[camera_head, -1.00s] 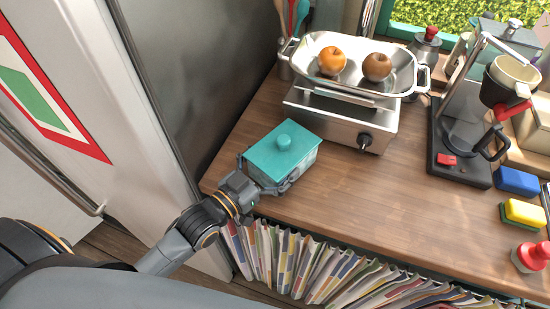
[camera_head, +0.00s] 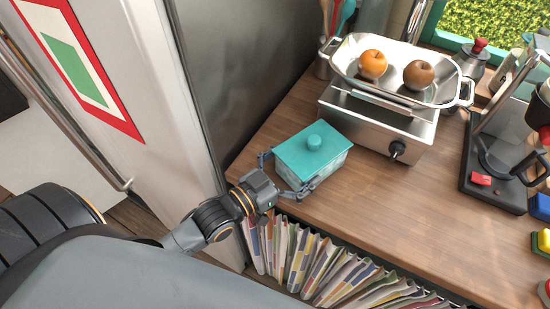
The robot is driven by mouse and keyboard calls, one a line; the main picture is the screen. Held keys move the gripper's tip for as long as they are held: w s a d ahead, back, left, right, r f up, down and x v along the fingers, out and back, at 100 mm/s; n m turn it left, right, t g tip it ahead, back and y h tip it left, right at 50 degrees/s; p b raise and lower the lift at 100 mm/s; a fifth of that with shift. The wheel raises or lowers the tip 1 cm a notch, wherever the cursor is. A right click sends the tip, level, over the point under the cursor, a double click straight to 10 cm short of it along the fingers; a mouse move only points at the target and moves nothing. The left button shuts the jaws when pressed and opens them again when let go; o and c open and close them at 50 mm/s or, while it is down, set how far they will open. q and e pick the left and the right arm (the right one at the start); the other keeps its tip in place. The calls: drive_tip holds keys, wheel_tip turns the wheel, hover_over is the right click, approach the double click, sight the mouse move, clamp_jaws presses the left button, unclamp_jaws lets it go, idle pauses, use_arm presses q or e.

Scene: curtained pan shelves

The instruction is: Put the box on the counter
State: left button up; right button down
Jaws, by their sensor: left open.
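The box (camera_head: 311,154) has a teal lid with a round knob and paler sides. It sits upright on the wooden counter (camera_head: 345,215), near the counter's front left edge. My left gripper (camera_head: 286,172) is open at the near left side of the box, with one finger by its left corner and the other along its front right side. Whether the fingers touch the box, I cannot tell. My right gripper is not in view.
A steel scale-like unit (camera_head: 372,126) bears a metal tray (camera_head: 450,96) with an orange (camera_head: 372,64) and a brown fruit (camera_head: 419,74) behind the box. A coffee maker (camera_head: 490,165) stands at the right. A fridge-like door (camera_head: 150,60) is at the left. A striped curtain (camera_head: 310,265) hangs below the counter.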

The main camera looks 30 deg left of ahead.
use_arm(q)
drive_tip(key=v, duration=1)
drive_tip(key=shift+s, duration=0.2)
drive_tip(key=shift+r, duration=0.15)
drive_tip(key=shift+c, duration=0.4)
clamp_jaws()
idle(0.9)
